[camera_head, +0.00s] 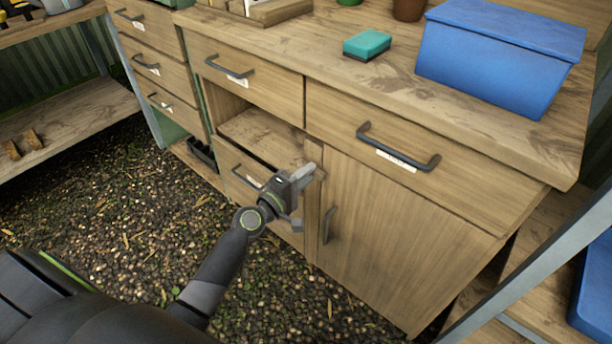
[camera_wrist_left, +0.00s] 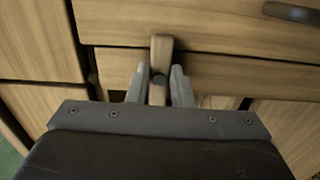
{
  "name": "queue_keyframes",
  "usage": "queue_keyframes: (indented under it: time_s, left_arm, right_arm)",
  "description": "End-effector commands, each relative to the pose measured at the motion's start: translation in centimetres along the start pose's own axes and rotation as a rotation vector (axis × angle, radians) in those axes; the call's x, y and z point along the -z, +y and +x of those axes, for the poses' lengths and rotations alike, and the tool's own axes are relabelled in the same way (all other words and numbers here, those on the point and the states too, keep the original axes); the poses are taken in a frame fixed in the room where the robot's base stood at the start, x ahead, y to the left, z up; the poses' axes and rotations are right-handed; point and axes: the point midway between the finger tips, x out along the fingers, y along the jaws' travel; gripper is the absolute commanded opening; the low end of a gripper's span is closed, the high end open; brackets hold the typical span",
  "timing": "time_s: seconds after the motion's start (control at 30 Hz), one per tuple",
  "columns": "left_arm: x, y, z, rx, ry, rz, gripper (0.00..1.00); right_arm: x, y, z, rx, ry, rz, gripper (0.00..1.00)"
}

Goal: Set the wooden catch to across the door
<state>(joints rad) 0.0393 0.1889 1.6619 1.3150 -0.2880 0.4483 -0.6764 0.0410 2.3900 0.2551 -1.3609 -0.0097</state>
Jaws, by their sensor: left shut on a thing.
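The wooden catch (camera_wrist_left: 161,52) is a short wooden bar between the fingers of my left gripper (camera_wrist_left: 161,82) in the left wrist view. It runs up and down there, with a dark spot near its middle. In the head view my left gripper (camera_head: 306,176) is at the upper left edge of the cabinet door (camera_head: 390,235), shut on the catch; the fingers hide much of it. The door looks closed and has a dark upright handle (camera_head: 328,225) just below the gripper. My right gripper is in neither view.
A wide drawer (camera_head: 450,175) with a dark handle (camera_head: 398,148) is above the door. An open compartment (camera_head: 262,130) is left of the catch. On the worktop (camera_head: 350,85) are a teal sponge (camera_head: 367,45) and a blue box (camera_head: 490,70). Gravel floor lies in front.

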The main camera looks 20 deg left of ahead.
Motion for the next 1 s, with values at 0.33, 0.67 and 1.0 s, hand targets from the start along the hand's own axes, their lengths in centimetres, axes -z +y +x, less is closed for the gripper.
queue_keyframes:
  time_s: [0.33, 0.67, 1.0]
  left_arm:
    - [0.0, 0.0, 0.0, 0.001, 0.001, 0.002, 0.42]
    - [0.1, -0.1, -1.5, 0.002, 0.001, 0.002, 0.42]
    - [0.0, -0.3, -8.7, 0.004, 0.001, 0.003, 0.42]
  right_arm:
    - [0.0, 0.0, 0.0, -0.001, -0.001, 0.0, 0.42]
    - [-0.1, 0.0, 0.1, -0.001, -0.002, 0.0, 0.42]
    - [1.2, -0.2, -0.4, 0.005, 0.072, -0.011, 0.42]
